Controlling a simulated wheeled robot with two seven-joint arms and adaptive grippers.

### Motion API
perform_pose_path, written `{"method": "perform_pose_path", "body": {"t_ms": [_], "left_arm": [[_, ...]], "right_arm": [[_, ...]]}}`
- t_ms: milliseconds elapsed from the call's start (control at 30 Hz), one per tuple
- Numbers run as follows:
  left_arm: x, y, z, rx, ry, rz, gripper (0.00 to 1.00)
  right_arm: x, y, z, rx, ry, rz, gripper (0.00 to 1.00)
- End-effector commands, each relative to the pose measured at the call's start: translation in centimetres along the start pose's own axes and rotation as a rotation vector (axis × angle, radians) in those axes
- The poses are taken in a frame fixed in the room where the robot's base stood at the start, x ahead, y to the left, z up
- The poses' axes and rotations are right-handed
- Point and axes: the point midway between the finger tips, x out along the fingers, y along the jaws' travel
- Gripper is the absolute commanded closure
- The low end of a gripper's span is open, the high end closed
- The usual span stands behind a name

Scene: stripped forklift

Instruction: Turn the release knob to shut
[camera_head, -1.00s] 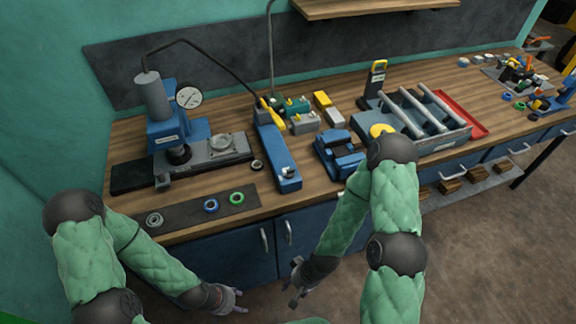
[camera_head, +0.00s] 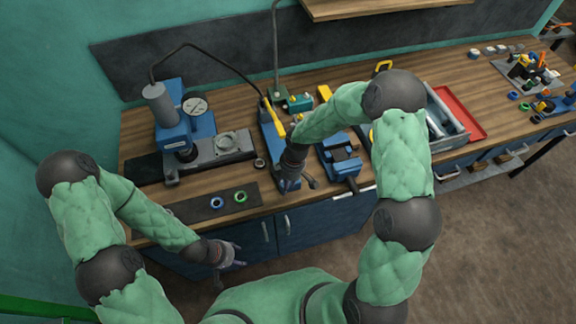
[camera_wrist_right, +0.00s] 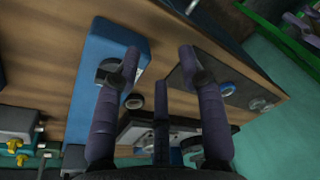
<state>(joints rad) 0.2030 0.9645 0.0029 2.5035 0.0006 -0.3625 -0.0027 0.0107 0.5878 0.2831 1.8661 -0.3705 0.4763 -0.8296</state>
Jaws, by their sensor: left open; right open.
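The blue hand pump (camera_head: 268,135) lies on the bench, and its near end is partly hidden by my right gripper (camera_head: 299,184) in the head view. In the right wrist view the blue pump body (camera_wrist_right: 118,38) is at the upper left. A dark round knob (camera_wrist_right: 104,72), which looks like the release knob, shows on it, partly behind the left-hand finger. My right gripper (camera_wrist_right: 160,54) is open and empty over the pump's near end; I cannot tell whether it touches the knob. My left gripper (camera_head: 234,258) is open and empty in front of the bench.
The blue press with a dial gauge (camera_head: 195,105) stands to the left of the pump. A dark mat (camera_head: 190,208) with rings lies at the front edge. A blue vise (camera_head: 340,158) is close on the right. A red tray (camera_head: 462,117) is further right.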

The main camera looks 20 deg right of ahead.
Motion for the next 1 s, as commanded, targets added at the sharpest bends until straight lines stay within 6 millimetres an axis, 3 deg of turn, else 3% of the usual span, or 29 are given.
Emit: {"method": "perform_pose_path", "body": {"t_ms": [100,200,367,533,1000], "left_arm": [[-0.3,0.1,0.0,0.000,0.001,0.000,0.48],[-0.4,0.1,0.0,0.000,0.001,0.000,0.48],[-0.4,0.1,-0.1,0.000,0.001,0.000,0.48],[-0.4,0.1,-0.1,0.000,0.001,0.000,0.48],[-0.3,0.1,-0.1,0.000,0.001,0.000,0.48]], "right_arm": [[-4.8,2.8,-1.1,-0.220,-0.071,0.051,0.59],[-7.7,4.1,-1.5,-0.352,-0.129,0.071,0.59],[-9.5,5.0,-1.6,-0.439,-0.173,0.079,0.59],[-8.1,5.1,-1.3,-0.444,-0.177,0.075,0.59],[-0.6,6.0,-0.1,-0.441,-0.174,0.077,0.59]]}}
